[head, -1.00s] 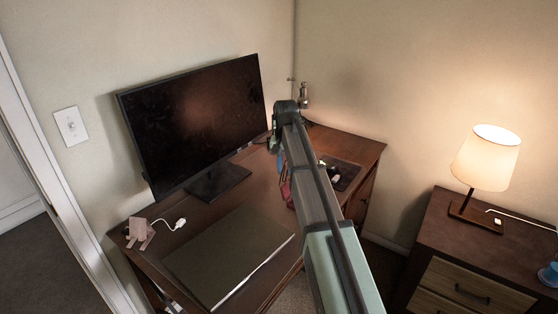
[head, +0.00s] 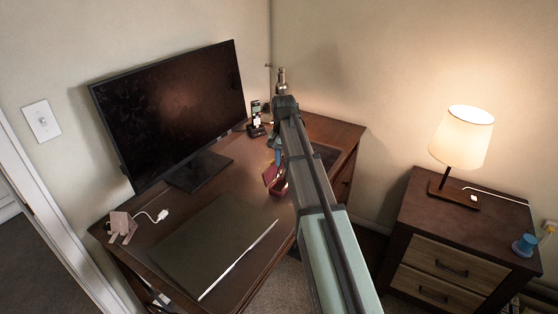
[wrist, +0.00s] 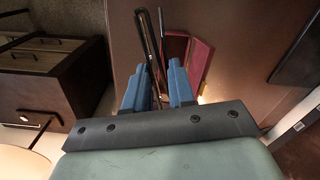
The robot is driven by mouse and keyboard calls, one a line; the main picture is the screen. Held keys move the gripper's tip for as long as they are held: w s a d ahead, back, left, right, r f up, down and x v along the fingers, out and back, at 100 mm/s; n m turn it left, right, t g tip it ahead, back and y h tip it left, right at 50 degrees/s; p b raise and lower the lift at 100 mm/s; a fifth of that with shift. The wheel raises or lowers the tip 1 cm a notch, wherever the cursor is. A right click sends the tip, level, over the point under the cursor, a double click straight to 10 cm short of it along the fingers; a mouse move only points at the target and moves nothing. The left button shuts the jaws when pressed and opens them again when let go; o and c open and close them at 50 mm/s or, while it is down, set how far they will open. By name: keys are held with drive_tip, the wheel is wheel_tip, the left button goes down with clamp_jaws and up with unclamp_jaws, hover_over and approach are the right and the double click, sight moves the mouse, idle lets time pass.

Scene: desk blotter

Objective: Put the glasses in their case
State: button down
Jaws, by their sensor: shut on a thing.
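My gripper (wrist: 158,80) has blue fingers and is shut on the glasses (wrist: 150,38), a thin dark frame that sticks up beyond the fingertips in the wrist view. The glasses case (wrist: 203,48) lies open on the desk, dark red inside, just right of the glasses in that view. In the head view the red case (head: 270,176) shows left of my arm, partly hidden by it. My gripper's blue fingers (head: 275,150) show there just above the case. The glasses cannot be made out in the head view. I cannot tell how high they are over the case.
A dark blotter (head: 205,245) covers the desk's front left. A monitor (head: 175,110) stands behind it, and a phone on a stand (head: 256,120) is at the back. A nightstand (head: 445,230) with a lit lamp (head: 463,137) is to the right.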

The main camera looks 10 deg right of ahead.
drive_tip(key=w+d+f+m, duration=0.3)
drive_tip(key=w+f, duration=0.2)
drive_tip(key=w, duration=0.3)
drive_tip(key=shift+s+a+f, duration=0.1)
drive_tip(key=shift+f, duration=1.55)
drive_tip(key=shift+s+a+f, duration=0.1)
drive_tip(key=shift+f, duration=1.5)
drive_tip(key=c, duration=0.9)
unclamp_jaws()
drive_tip(key=shift+o, duration=0.2)
drive_tip(key=shift+r, duration=0.25)
drive_tip(key=shift+r, duration=2.8)
